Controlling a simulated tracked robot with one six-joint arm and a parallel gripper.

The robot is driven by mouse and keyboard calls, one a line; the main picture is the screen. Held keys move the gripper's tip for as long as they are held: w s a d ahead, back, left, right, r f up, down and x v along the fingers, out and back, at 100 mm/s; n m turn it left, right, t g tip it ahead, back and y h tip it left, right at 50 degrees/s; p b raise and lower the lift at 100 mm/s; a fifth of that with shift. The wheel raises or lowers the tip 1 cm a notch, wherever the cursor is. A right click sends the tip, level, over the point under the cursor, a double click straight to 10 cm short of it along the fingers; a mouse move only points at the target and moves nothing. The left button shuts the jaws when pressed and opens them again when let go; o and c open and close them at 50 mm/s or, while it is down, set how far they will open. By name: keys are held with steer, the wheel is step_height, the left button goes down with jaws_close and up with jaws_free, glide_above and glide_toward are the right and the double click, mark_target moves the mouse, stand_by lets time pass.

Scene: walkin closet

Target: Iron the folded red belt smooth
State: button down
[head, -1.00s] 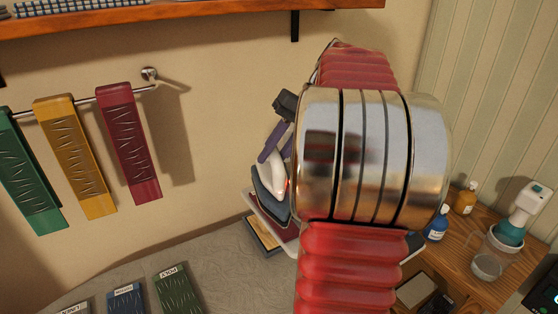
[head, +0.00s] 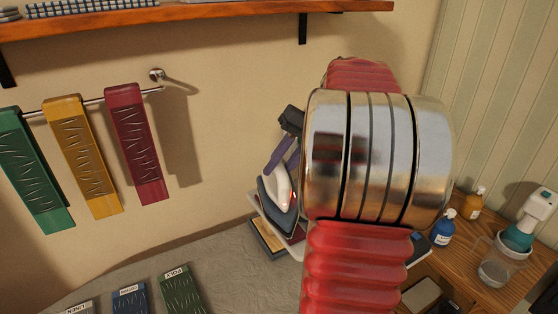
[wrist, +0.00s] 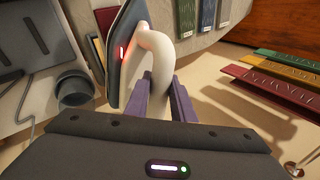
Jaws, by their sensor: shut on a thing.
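A red belt (head: 136,145) with dark wrinkle marks hangs at the right end of the wall rail. It also shows in the wrist view (wrist: 262,92). My gripper (wrist: 162,98), with purple fingers, is shut on the white handle of the iron (wrist: 125,50). In the head view the iron (head: 277,192) is tipped up, its dark soleplate over a white-rimmed rest (head: 256,207). A small red light glows on it. My arm hides part of the iron and rest, so I cannot tell if they touch.
Yellow (head: 82,155) and green (head: 35,170) belts hang left of the red one. Labelled strips, including a green one (head: 180,290), lie on the grey padded surface (head: 215,265). Bottles (head: 443,226) and a clear cup (head: 492,272) stand on the wooden surface at right. A shelf (head: 200,15) runs above.

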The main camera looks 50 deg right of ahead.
mark_target(273, 186)
steer(key=shift+f, duration=1.85)
stand_by(2.1)
steer(key=shift+r, duration=0.15)
steer(key=shift+r, duration=3)
steer(key=shift+a+f, duration=0.1)
steer(key=shift+a, duration=0.05)
